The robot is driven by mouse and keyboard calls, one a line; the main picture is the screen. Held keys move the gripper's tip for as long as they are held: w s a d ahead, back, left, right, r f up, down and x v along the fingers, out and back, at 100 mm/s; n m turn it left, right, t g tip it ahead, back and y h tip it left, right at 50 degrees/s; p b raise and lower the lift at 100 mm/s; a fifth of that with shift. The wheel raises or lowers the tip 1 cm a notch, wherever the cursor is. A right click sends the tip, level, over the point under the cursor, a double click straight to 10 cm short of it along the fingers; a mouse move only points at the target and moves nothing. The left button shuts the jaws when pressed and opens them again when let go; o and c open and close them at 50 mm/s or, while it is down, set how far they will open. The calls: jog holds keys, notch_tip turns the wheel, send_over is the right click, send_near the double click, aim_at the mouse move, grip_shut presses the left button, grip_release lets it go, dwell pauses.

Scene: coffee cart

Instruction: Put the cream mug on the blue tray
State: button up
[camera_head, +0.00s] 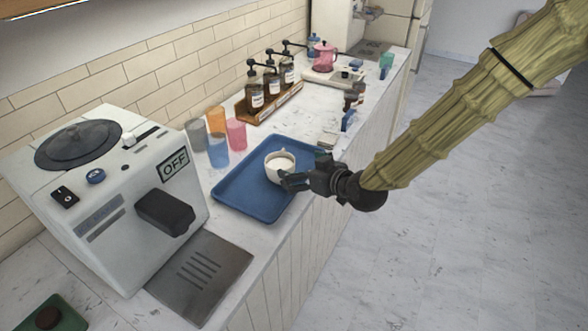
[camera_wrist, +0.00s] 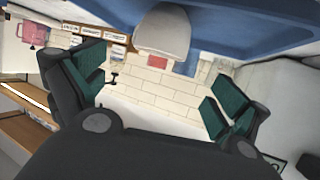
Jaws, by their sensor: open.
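The cream mug (camera_head: 273,174) is upright on the right part of the blue tray (camera_head: 238,198), as far as the head view shows. Its rim faces up. My gripper (camera_head: 290,182) is open at the mug's near right side, over the tray's right edge. The head view does not show clearly whether a finger touches the mug. In the wrist view the mug (camera_wrist: 163,32) is at the top centre, beyond the two spread fingers (camera_wrist: 155,92), with the tray (camera_wrist: 235,28) around it. Nothing is held between the fingers.
Several coloured cups (camera_head: 217,150) stand behind the tray by the tiled wall. A white machine (camera_head: 130,220) is at the left. A wooden rack with pump bottles (camera_head: 256,92) and a pink kettle (camera_head: 322,56) stand farther along the counter. Open floor lies right of the counter.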

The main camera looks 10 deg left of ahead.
jog(key=shift+s+d+r, duration=0.15)
jog(key=shift+s+d, duration=0.15)
jog(key=shift+s, duration=0.05)
jog(key=s+d+f+m+g+h, duration=0.2)
jog(key=s+d+f, duration=0.25)
jog(key=f, duration=0.45)
jog(key=s+d+f+m+g+h, duration=0.1)
jog(key=s+d+f, duration=0.3)
jog(key=s+f, duration=0.3)
jog(key=s+d+f+m+g+h, duration=0.2)
jog(key=s+d+f, duration=0.25)
jog(key=f, duration=0.55)
jog(key=s+d+f+m+g+h, duration=0.1)
jog(key=s+d+f, duration=0.2)
jog(key=s+d, duration=0.2)
jog(key=s+d+f+m+g+h, duration=0.2)
jog(key=s+d+f, duration=0.2)
jog(key=s, duration=0.6)
jog(key=s+d+f+m+g+h, duration=0.1)
jog(key=s+d+f, duration=0.2)
jog(key=s+d, duration=0.2)
jog(key=s, duration=0.2)
jog(key=shift+s+d+f+g+h, duration=0.25)
jog(key=shift+s+d+g+h, duration=0.05)
jog(key=shift+s+d, duration=0.1)
